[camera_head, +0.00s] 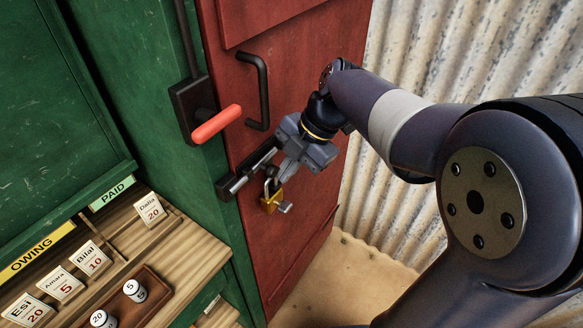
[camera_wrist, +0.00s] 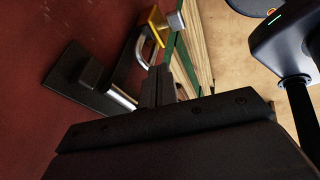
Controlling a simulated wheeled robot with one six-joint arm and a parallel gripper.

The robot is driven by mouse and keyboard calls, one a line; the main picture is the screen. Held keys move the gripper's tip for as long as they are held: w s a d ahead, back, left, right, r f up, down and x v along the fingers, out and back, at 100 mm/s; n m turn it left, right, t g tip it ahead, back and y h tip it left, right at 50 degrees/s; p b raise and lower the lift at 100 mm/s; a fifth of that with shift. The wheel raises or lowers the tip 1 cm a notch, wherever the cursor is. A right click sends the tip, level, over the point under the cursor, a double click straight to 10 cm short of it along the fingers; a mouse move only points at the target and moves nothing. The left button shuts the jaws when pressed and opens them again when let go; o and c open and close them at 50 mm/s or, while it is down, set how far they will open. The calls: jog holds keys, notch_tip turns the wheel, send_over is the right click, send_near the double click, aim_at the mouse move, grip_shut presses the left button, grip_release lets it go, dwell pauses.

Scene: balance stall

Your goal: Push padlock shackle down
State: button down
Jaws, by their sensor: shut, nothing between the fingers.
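The padlock (camera_head: 270,203) has a brass body and hangs at the bolt (camera_head: 248,172) on the red door. Its pale metal shackle (camera_head: 267,187) shows above the body. In the wrist view the brass body (camera_wrist: 158,22) is at the top, with the curved shackle (camera_wrist: 141,50) beside it. My gripper (camera_head: 275,180) is shut and empty, with its fingertips close to the shackle from above. In the wrist view the gripper tips (camera_wrist: 157,75) are just by the shackle. I cannot tell whether they touch it. The shackle's lower ends are partly hidden.
The red door (camera_head: 310,215) has a black pull handle (camera_head: 262,90). A red-handled lever (camera_head: 215,124) sticks out from the green frame at left. A wooden counter (camera_head: 190,250) with name cards is at lower left. A corrugated wall (camera_head: 430,50) stands behind my arm.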

jog(key=v, duration=1.1)
jog(key=shift+s+d, duration=0.15)
jog(key=shift+s, duration=0.1)
